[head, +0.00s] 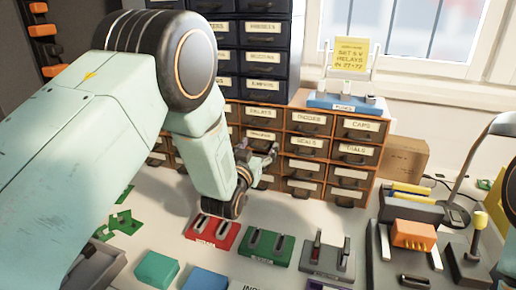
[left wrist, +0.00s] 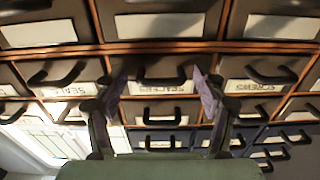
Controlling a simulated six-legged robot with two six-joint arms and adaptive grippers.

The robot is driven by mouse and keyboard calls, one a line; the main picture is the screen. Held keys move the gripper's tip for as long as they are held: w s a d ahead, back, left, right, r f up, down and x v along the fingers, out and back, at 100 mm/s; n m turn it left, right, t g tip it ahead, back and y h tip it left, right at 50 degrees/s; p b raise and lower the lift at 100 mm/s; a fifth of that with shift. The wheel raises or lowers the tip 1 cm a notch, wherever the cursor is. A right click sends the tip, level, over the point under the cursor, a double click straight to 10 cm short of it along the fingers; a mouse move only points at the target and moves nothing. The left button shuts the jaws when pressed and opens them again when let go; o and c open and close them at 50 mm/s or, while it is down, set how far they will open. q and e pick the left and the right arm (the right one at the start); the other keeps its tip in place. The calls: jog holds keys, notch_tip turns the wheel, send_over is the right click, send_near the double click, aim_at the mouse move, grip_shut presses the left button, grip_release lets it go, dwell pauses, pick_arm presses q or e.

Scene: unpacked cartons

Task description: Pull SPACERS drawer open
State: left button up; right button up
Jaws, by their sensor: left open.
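My left gripper (head: 259,156) reaches toward the front of the brown drawer cabinet, and its own parts cover some of the drawer fronts. In the left wrist view the left gripper (left wrist: 161,92) is open, with its two fingers apart on either side of a dark drawer. That drawer, whose upside-down label seems to read SPACERS (left wrist: 158,88), appears closed. Its dark handle (left wrist: 160,76) lies between the fingers, and nothing is gripped. I cannot tell whether the fingers touch the drawer front. In the head view the drawer's label (head: 261,134) shows partly above the gripper. My right gripper is not in view.
Neighbouring drawers labelled SEALS (head: 305,142) and DIALS (head: 354,150) appear closed. On the bench below stand a red block (head: 213,232), a green block (head: 266,248) and a grey block (head: 327,258). A cardboard box (head: 404,157) stands right of the cabinet.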

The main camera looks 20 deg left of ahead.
pick_arm(q)
jog(key=shift+a, duration=0.1)
jog(key=c, duration=0.3)
jog(key=shift+r, duration=0.15)
grip_shut()
